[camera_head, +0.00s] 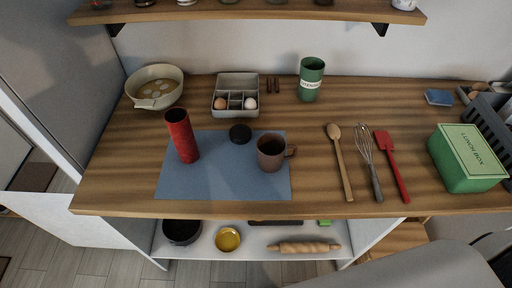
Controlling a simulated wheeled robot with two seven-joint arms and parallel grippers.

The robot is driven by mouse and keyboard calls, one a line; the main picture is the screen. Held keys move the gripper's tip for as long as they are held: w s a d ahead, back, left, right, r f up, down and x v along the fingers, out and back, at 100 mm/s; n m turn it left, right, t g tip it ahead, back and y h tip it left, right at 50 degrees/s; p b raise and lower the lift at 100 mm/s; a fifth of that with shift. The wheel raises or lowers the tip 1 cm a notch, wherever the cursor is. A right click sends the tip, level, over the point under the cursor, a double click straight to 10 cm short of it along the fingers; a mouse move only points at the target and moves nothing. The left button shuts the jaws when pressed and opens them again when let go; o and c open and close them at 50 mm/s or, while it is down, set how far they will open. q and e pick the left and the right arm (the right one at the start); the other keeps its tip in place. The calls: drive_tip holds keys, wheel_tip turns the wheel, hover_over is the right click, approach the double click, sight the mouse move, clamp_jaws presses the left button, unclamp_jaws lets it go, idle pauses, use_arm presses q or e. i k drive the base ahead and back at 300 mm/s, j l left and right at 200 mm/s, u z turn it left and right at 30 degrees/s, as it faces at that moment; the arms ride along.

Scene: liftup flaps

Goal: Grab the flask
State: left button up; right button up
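The flask (182,137) is a tall red cylinder with a dark open top, standing on the left part of a blue-grey mat (222,185). A small black round cap (240,133) lies at the mat's back edge, right of the flask and apart from it. A brown mug (271,152) stands on the right part of the mat, its handle to the right. Neither of my grippers shows in the head view. Nothing is touching the flask except the mat under it.
Behind the flask are a bowl (154,88) and an egg tray (237,82). A green canister (311,79) stands at the back. A wooden spoon (339,160), whisk (369,160), red spatula (391,165) and green lunch box (467,158) lie right. A shelf (245,11) hangs above.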

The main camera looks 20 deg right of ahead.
sight(181, 133)
drive_tip(key=k+l+z, duration=0.25)
drive_tip(key=k+l, duration=0.2)
drive_tip(key=l, duration=0.3)
drive_tip(key=k+l+z, duration=0.15)
drive_tip(key=l, duration=0.25)
drive_tip(key=k, duration=0.05)
